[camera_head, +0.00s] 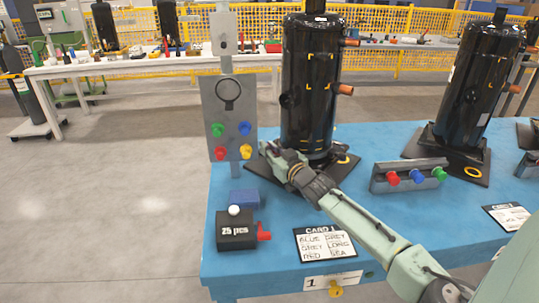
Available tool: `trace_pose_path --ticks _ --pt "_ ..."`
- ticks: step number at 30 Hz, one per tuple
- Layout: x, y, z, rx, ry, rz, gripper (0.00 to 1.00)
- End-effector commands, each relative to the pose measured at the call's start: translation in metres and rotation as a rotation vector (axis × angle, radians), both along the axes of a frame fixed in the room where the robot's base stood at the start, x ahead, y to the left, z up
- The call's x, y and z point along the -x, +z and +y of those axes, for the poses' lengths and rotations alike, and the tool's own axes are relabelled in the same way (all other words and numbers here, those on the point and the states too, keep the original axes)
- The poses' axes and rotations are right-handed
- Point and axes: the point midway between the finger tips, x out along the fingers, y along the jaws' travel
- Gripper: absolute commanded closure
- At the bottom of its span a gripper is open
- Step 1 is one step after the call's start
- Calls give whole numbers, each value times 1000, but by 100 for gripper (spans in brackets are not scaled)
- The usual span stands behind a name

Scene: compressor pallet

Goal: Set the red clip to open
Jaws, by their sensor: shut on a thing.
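My gripper (266,150) is at the left foot of the nearer black compressor (311,75), just right of the grey upright panel. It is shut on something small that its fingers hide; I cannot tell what. Several red parts show, and I cannot tell which is the red clip. One red knob (220,154) is at the panel's lower left. Another red knob (393,178) is at the left of a grey rail bracket (379,187). A red piece (264,233) sticks out from the right side of a black box (236,237) marked 25 pcs.
The grey panel (215,103) also carries green, blue and yellow knobs. A blue block (244,198) and a card (325,243) lie on the blue table (285,275). A second compressor (478,75) stands at the right. The floor left of the table is clear.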

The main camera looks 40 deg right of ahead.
Motion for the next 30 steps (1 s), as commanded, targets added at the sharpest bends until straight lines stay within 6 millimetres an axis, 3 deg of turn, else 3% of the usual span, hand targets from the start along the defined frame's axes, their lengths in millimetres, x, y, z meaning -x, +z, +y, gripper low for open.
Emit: trace_pose_path --ticks 30 --pt "18 1 8 0 417 -1 100"
